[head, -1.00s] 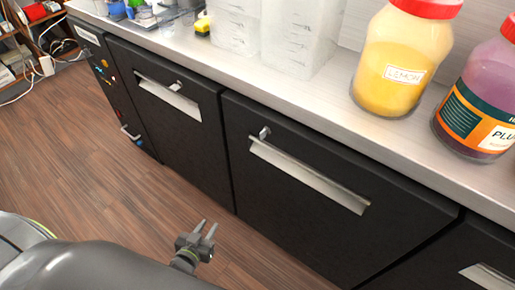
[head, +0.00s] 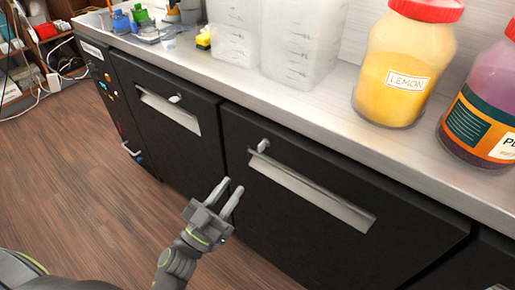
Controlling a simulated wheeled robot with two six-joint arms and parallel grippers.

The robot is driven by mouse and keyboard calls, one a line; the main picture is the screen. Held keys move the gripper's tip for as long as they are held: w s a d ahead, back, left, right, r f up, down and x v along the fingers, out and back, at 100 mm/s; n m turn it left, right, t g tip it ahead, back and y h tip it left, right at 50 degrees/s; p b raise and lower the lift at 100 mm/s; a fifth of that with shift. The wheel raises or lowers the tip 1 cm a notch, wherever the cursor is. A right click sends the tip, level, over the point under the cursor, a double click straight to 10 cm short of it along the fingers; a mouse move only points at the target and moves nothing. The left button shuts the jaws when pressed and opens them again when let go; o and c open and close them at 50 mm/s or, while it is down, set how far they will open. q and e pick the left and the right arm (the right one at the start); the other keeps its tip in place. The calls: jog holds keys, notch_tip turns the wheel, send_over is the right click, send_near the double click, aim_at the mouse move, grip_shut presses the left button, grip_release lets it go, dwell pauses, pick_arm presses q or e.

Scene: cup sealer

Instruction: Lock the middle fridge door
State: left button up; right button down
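The middle fridge door (head: 300,225) is a black panel below the counter and looks closed. It has a long silver recessed handle (head: 310,190) across its upper part. A small silver lock key (head: 263,145) sticks out just above the handle's left end. My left gripper (head: 228,190) is in front of the door's left edge, below and left of the key. Its two fingers point up and are apart, with nothing seen between them. It looks clear of the key. My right gripper is not in view.
The left fridge door (head: 165,150) has a similar handle and key (head: 175,99). The wooden floor (head: 80,200) at left is free.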

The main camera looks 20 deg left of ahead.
aim_at(262, 146)
pick_arm(q)
jog(key=p+x, duration=0.1)
jog(key=x, duration=1.1)
jog(key=shift+f, duration=0.1)
grip_shut()
